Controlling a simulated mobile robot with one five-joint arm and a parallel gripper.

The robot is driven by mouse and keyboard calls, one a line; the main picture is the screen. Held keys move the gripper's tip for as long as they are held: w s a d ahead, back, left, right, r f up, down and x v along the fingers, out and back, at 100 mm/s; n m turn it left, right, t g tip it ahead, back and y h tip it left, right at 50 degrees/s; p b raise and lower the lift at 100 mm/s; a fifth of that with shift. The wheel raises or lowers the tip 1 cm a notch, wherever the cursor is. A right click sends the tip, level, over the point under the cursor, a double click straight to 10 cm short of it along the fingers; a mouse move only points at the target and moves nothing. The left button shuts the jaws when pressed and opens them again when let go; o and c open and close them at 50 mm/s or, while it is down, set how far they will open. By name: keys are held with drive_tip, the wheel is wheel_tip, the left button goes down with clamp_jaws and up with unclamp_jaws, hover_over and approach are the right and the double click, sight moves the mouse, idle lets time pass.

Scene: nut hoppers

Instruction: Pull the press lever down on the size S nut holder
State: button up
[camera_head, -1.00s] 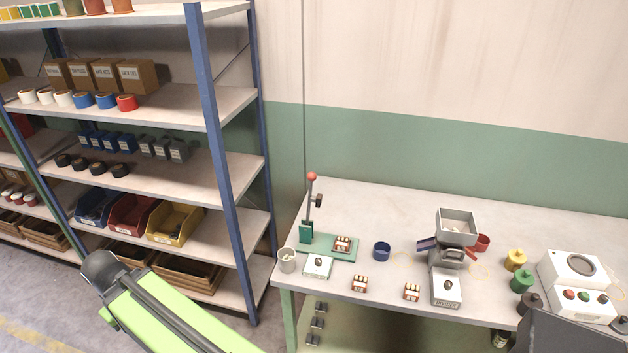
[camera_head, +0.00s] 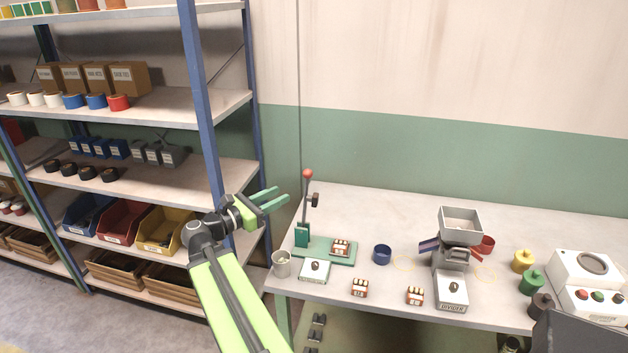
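A press stands at the left end of the bench. It has a green base plate (camera_head: 325,257), and its upright lever (camera_head: 307,195) is topped by a red knob (camera_head: 307,174). A small brown nut holder (camera_head: 340,247) with a pale label sits on the plate; its size mark is too small to read. Two similar holders, one at front centre (camera_head: 359,288) and one further right (camera_head: 415,296), lie on the bench. My gripper (camera_head: 279,197) is left of the lever in the picture, its two green fingers apart with nothing between them. It appears clear of the lever.
A blue cup (camera_head: 382,254) and a grey hopper machine (camera_head: 460,225) are to the right. A blue-post shelf (camera_head: 205,120) stands left, behind my arm.

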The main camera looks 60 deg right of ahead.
sight(308, 181)
drive_tip(key=x, duration=1.5)
drive_tip(key=shift+f, duration=0.1)
clamp_jaws()
idle(0.7)
